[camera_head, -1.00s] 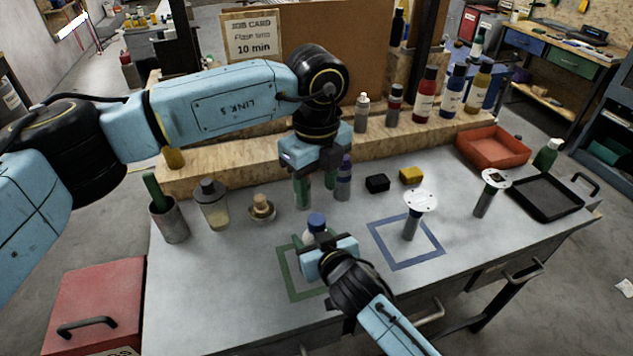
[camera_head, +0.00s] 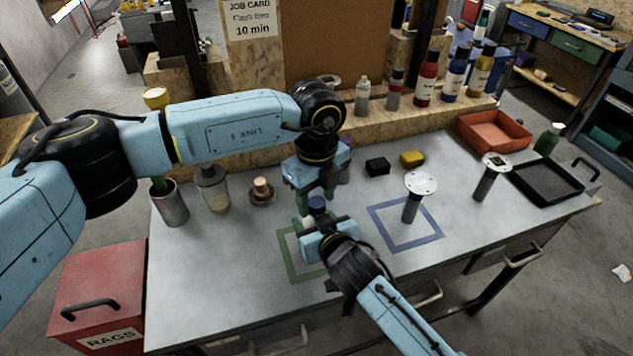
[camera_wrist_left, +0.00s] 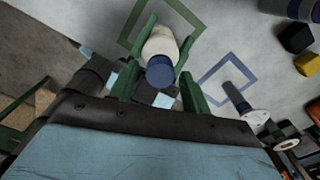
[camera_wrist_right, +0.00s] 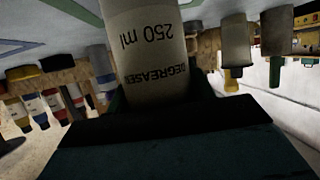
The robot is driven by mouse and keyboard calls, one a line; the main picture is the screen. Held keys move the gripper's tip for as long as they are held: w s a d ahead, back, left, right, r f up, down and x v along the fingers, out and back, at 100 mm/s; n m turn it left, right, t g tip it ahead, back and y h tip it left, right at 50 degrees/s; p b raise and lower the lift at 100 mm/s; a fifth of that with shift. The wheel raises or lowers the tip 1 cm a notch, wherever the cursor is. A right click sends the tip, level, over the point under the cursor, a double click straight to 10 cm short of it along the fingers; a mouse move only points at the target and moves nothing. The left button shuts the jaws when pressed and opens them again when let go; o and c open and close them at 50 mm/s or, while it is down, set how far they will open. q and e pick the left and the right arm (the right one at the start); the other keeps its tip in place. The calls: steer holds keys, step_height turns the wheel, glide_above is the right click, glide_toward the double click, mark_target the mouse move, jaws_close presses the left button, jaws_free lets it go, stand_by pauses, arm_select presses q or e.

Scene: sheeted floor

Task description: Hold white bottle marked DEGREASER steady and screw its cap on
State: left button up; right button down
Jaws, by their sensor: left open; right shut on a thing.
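The white bottle marked DEGREASER (camera_wrist_right: 155,45) fills the middle of the right wrist view, its label upside down there. My right gripper (camera_head: 318,238) is shut on the bottle's body over the green square outline. The dark blue cap (camera_head: 317,204) sits at the bottle's top; I cannot tell how tightly it is seated. My left gripper (camera_head: 318,196) is open just above and behind the cap. In the left wrist view the cap (camera_wrist_left: 160,71) lies between the green fingers, with the white bottle (camera_wrist_left: 160,43) beyond it. No contact between these fingers and the cap is clear.
A blue square outline (camera_head: 404,246) to the right holds a white-topped grey post (camera_head: 411,205). Black (camera_head: 377,166) and yellow blocks (camera_head: 411,158) lie behind. A metal cup (camera_head: 170,206) and jar (camera_head: 213,190) stand left. A red tray (camera_head: 494,133) and black tray (camera_head: 546,190) are right.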

arm_select(q)
steer(key=shift+f, duration=0.2)
steer(key=c, duration=1)
steer(key=m, duration=0.6)
steer(key=shift+m, duration=0.3)
steer(key=o, duration=1.1)
steer(key=shift+r, duration=0.1)
